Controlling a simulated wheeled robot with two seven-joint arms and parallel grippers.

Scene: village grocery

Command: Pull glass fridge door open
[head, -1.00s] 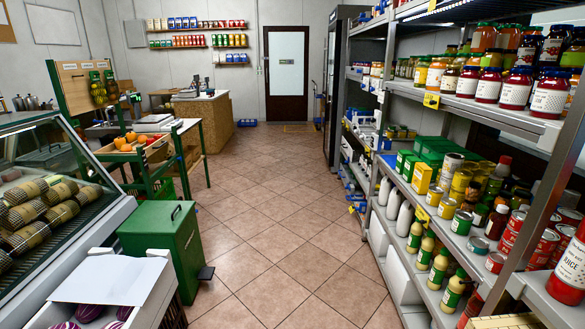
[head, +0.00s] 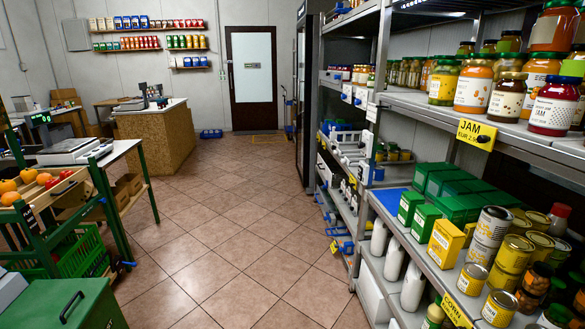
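The glass fridge (head: 307,95) is a tall dark cabinet at the far end of the aisle, beyond the shelving on the right. I see it nearly edge-on, with a light vertical handle line on its aisle side. Its door looks closed, but the steep angle makes this hard to be sure of. The shelf unit hides its right part. Neither of my grippers shows in the head view.
Metal shelves (head: 378,85) with jars and cans line the right side. A green bin (head: 95,305), a produce stand and a table with a scale (head: 75,148) stand left. A counter (head: 160,130) stands further back. The tiled aisle (head: 230,230) is clear.

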